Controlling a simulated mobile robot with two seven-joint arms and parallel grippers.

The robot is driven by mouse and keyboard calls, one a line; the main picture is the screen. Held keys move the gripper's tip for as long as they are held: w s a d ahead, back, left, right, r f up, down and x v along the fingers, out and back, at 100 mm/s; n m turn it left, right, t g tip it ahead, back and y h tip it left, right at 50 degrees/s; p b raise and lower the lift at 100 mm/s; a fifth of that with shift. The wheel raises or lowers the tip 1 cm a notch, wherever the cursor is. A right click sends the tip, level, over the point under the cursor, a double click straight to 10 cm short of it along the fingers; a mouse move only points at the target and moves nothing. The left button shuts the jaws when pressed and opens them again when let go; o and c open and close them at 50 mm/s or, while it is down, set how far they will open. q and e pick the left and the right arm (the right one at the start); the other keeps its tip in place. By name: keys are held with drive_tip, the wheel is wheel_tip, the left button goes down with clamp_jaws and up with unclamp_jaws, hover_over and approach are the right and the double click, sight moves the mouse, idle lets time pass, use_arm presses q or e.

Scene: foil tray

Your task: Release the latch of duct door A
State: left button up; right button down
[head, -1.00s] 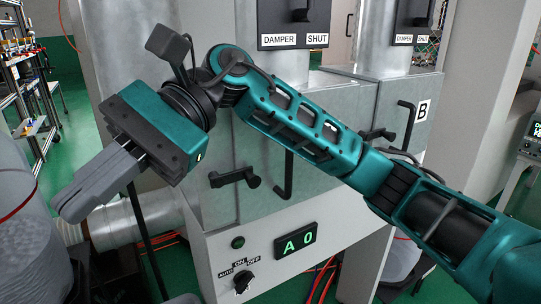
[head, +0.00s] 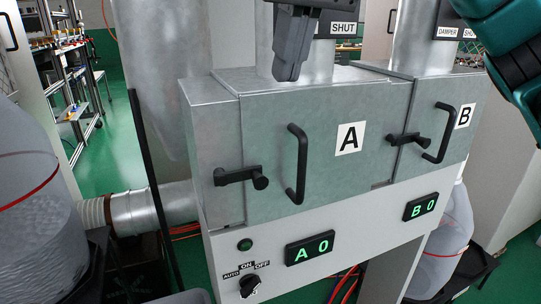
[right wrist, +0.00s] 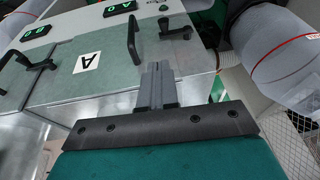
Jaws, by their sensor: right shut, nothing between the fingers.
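Duct door A (head: 265,130) is a grey metal panel with a black A label (head: 348,138) and a black upright pull handle (head: 298,165). It looks closed. Its black latch (head: 240,177) lies across the door's left edge, its knob end over the door. My right gripper (head: 287,72) hangs at the top of the head view, in front of the duct above door A, its fingers together and empty. In the right wrist view the shut fingers (right wrist: 157,68) point toward door A, with the handle (right wrist: 133,42) and latch (right wrist: 174,30) past their tips. My left gripper is not in view.
Door B (head: 465,90) with its own latch (head: 405,139) and handle (head: 442,133) is to the right. Below are the A 0 display (head: 310,248) and a rotary switch (head: 250,286). A large translucent container (head: 35,190) stands at left. The space before door A is clear.

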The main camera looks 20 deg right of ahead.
drive_tip(key=shift+a+f, duration=0.1)
drive_tip(key=b, duration=0.3)
approach(262, 176)
drive_tip(key=x, duration=0.5)
drive_tip(key=shift+w, duration=0.2)
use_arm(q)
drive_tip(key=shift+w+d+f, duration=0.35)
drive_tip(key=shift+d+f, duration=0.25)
use_arm(e)
drive_tip(key=shift+f, duration=0.7)
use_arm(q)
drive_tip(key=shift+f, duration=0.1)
